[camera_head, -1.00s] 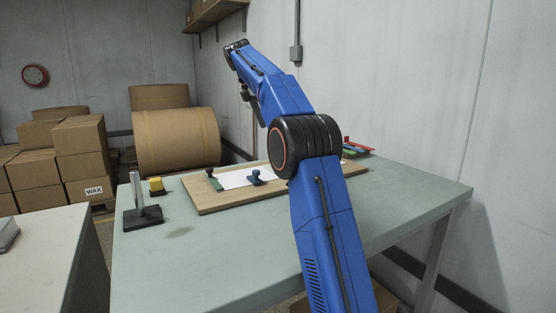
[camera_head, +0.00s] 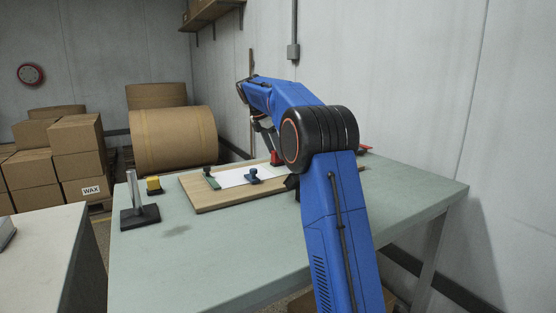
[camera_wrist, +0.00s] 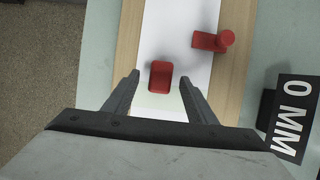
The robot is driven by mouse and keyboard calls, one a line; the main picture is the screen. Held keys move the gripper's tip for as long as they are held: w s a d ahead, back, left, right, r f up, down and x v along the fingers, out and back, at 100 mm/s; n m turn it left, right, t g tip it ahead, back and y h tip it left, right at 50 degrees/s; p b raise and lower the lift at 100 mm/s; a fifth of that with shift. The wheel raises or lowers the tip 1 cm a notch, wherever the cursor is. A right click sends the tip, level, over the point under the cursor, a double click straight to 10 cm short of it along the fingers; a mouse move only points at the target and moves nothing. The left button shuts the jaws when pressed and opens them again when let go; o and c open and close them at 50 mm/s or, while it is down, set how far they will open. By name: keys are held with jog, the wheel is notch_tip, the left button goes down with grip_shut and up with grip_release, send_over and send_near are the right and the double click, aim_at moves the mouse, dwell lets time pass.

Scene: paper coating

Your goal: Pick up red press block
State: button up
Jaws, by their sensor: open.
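In the wrist view, a red block (camera_wrist: 161,76) with a rounded rectangular top is seen between the two fingertips of my open gripper (camera_wrist: 160,80). It appears over the white paper (camera_wrist: 178,30) on the wooden board (camera_wrist: 128,40). A second red piece with a round knob (camera_wrist: 213,40) lies to the right, across the paper's edge. Which one is the press block is not labelled. In the head view, a red piece (camera_head: 276,158) shows at the far side of the board, just below my gripper (camera_head: 265,128). The fingers look apart from the block, but their height above it is unclear.
A blue knobbed piece (camera_head: 252,176) and a green one (camera_head: 211,178) are on the board (camera_head: 225,199). A yellow block (camera_head: 153,185) and a metal post on a black base (camera_head: 140,213) stand left. A black block marked "0 MM" (camera_wrist: 291,110) is near my right finger.

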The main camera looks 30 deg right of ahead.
jog(key=shift+x, duration=1.75)
jog(key=c, duration=1.2)
jog(key=shift+r, duration=0.1)
jog(key=shift+c, duration=0.2)
